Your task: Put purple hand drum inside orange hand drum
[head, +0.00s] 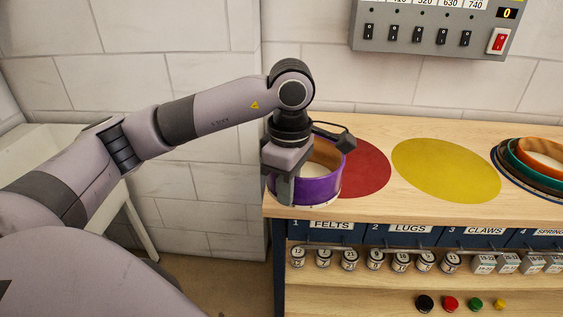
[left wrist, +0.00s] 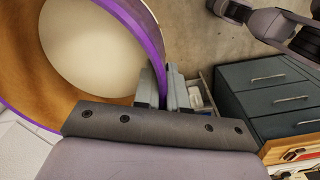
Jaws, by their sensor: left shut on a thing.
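The purple hand drum (head: 320,190) is at the left end of the bench top, at the left edge of a red disc. My left gripper (head: 284,183) is shut on its rim, with one finger on each side of the wall. In the left wrist view the fingers (left wrist: 163,88) pinch the purple wall (left wrist: 151,42), and the pale drumhead lies inside. I cannot tell whether the drum touches the bench. The orange hand drum (head: 544,146) sits innermost in a nested stack at the right edge, partly cut off. My right gripper is not in view.
A teal drum (head: 512,160) and a dark blue one surround the orange drum. A red disc (head: 368,170) and an empty yellow disc (head: 446,168) mark the bench top (head: 400,128). A switch box (head: 430,35) hangs on the wall above. Jars (head: 375,259) stand on the shelf below.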

